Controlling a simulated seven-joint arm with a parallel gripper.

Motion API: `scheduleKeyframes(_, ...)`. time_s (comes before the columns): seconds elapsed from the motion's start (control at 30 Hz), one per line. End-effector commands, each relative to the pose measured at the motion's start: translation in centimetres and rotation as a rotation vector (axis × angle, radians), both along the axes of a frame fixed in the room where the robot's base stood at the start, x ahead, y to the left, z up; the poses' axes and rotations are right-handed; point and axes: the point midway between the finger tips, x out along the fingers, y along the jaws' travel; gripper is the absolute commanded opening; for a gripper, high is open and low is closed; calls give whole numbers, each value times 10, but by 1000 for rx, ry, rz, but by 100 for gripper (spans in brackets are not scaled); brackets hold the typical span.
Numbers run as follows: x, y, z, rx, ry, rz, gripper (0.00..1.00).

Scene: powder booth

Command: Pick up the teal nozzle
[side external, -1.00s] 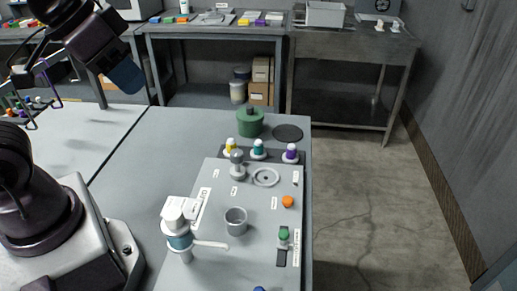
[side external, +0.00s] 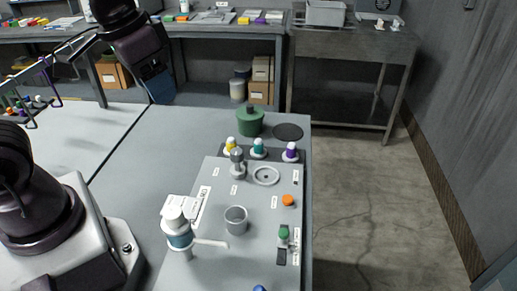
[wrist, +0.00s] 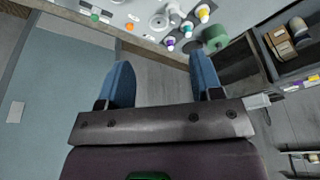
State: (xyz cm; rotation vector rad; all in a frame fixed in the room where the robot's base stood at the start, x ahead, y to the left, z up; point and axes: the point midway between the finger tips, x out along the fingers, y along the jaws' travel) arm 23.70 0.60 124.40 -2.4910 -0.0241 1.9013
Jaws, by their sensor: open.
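The teal nozzle (side external: 258,147) has a white lower part and stands upright in a dark rack, between a yellow nozzle (side external: 231,144) and a purple nozzle (side external: 291,151). In the wrist view the teal nozzle (wrist: 187,29) shows near the top, with the purple nozzle (wrist: 170,43) and the yellow nozzle (wrist: 203,12) on either side. My gripper (wrist: 162,75) is open and empty, its two blue fingers spread apart. In the side view it is up at the upper left, well apart from the nozzles; its fingertips are hard to make out there.
A green lidded pot (side external: 249,122) and a dark disc (side external: 287,132) sit behind the rack. In front, a grey panel (side external: 213,266) holds a grey cup (side external: 236,220), an orange knob (side external: 288,200) and a white-and-teal spray cup (side external: 178,232).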

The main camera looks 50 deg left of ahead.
Motion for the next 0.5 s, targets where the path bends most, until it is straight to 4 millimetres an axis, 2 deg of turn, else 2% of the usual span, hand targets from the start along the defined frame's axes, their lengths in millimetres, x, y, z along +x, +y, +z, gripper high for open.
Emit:
scheduleKeyframes(0.03, 16, 2, -7, 11, 47, -17, 60)
scheduleKeyframes(0.27, 90, 13, -42, 69, 196, -211, 60)
scheduleKeyframes(0.5, 165, 28, -108, 123, 322, -539, 60)
